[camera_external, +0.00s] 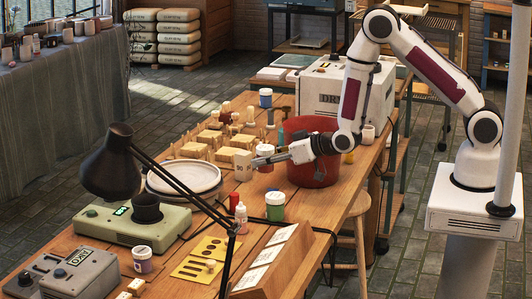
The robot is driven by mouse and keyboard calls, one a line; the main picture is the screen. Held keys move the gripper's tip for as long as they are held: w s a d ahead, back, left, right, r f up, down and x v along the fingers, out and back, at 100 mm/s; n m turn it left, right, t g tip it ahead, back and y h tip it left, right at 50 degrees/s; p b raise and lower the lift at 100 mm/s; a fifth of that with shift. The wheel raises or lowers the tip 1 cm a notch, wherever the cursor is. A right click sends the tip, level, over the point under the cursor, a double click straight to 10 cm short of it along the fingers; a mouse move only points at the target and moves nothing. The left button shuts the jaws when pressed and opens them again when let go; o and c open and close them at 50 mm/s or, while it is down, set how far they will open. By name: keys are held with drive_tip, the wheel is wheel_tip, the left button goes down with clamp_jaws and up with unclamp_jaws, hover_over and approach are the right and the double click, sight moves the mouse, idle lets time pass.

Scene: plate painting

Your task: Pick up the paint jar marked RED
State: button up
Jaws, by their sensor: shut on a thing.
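A white jar with a red band or lid (266,167) stands on the wooden table, partly hidden by my gripper. Any RED lettering is too small to read. Whether the piece touches the table is unclear.
A red bucket (312,174) stands under my arm.

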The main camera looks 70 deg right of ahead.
drive_tip(key=shift+r, duration=1.15)
drive_tip(key=shift+r, duration=0.1)
